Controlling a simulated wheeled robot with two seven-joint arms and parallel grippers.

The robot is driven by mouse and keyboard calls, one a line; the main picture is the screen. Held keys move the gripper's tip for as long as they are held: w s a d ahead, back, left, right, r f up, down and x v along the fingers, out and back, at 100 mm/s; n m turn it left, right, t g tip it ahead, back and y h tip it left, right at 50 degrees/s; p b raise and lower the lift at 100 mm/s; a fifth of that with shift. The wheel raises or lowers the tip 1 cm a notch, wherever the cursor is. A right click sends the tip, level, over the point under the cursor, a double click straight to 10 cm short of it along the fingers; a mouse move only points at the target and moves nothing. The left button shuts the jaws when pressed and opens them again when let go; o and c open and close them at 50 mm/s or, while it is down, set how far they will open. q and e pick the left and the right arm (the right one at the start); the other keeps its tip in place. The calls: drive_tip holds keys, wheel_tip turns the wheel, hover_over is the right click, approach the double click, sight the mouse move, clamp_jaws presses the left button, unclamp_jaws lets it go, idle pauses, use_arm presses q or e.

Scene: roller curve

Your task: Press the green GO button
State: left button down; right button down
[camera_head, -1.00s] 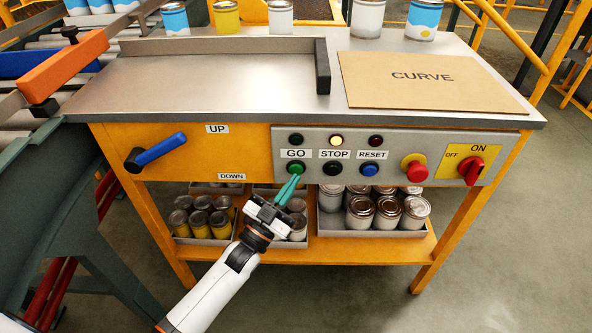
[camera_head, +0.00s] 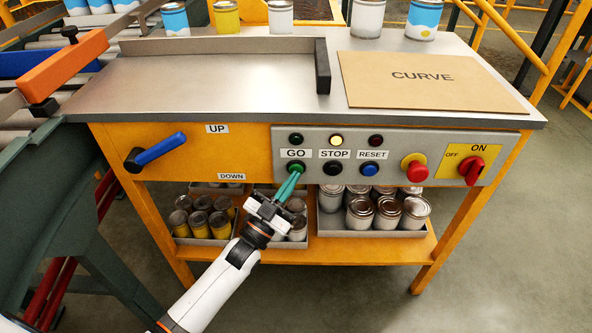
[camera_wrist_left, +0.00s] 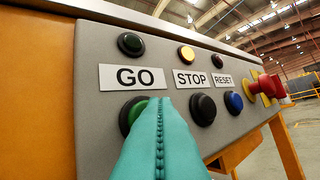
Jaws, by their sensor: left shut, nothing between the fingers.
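The green GO button (camera_head: 296,167) sits on the grey control panel under the GO label, left of the black STOP button (camera_head: 333,168). It also shows in the left wrist view (camera_wrist_left: 127,113), partly hidden by my fingers. My left gripper (camera_head: 292,176) has its teal fingers shut with nothing between them. The fingertips are at the lower edge of the GO button; I cannot tell whether they touch it. In the left wrist view the closed fingertips (camera_wrist_left: 158,104) overlap the button's right part. The dark green lamp (camera_wrist_left: 131,43) above the GO label looks unlit. My right gripper is not in view.
The panel also holds a blue RESET button (camera_head: 370,169), a red emergency knob (camera_head: 415,172) and a red ON/OFF switch (camera_head: 472,171). A blue lever (camera_head: 160,150) is at left. Trays of cans stand on the shelf below. The yellow lamp (camera_head: 336,140) appears lit.

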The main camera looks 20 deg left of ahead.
use_arm(q)
drive_tip(key=shift+w, duration=0.15)
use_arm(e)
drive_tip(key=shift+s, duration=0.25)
